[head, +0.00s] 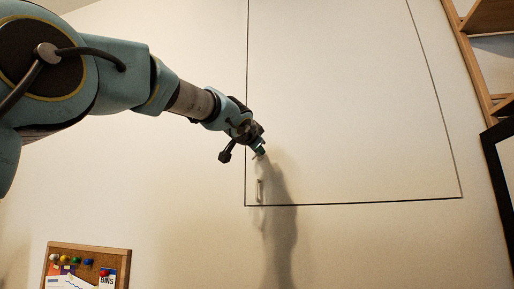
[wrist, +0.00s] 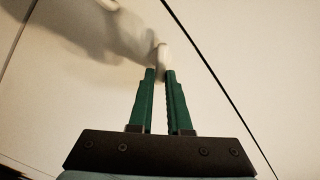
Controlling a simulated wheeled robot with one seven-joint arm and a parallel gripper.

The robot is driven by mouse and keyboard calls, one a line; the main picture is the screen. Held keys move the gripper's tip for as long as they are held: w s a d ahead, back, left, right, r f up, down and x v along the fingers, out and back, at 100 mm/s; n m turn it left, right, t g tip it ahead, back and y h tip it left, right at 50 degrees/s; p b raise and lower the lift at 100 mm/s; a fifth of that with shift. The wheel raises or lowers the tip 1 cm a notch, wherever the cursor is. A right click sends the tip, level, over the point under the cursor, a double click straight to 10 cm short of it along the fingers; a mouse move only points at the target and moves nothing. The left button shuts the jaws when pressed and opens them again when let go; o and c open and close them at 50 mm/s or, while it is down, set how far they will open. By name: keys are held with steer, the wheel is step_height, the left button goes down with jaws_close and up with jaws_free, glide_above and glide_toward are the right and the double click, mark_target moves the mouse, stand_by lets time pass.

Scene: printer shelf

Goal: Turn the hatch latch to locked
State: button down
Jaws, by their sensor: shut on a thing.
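The hatch (head: 350,110) is a large pale panel in the wall, outlined by a dark seam, and it looks flush with the wall. My gripper (head: 260,153) is at the hatch's left edge, above its lower left corner. In the wrist view, the green fingers of my gripper (wrist: 160,73) are closed around the end of a small pale latch (wrist: 161,53). The fingers hide part of the latch. In the head view the latch is mostly hidden by my gripper, and its exact angle cannot be told.
A corkboard (head: 88,249) with pins and papers is at the lower left. Wooden shelving (head: 487,17) and a dark frame (head: 494,160) stand at the right. The wall below the hatch is clear.

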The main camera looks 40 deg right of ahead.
steer(key=shift+s+d+f+m+p, duration=0.1)
steer(key=shift+f+m+p, duration=0.05)
steer(key=shift+m, duration=1.3)
steer(key=shift+f+m+p, duration=0.15)
steer(key=shift+m, duration=1.35)
steer(key=shift+s+d+f+m+p, duration=0.1)
steer(key=shift+f+m+p, duration=0.05)
steer(key=shift+m, duration=1.3)
steer(key=c, duration=0.9)
jaws_free()
steer(key=shift+o, duration=0.2)
steer(key=shift+a, duration=0.15)
steer(key=b+v, duration=0.2)
steer(key=v, duration=0.8)
steer(key=shift+s+a, duration=0.15)
steer(key=shift+a, duration=0.1)
steer(key=shift+f, duration=0.1)
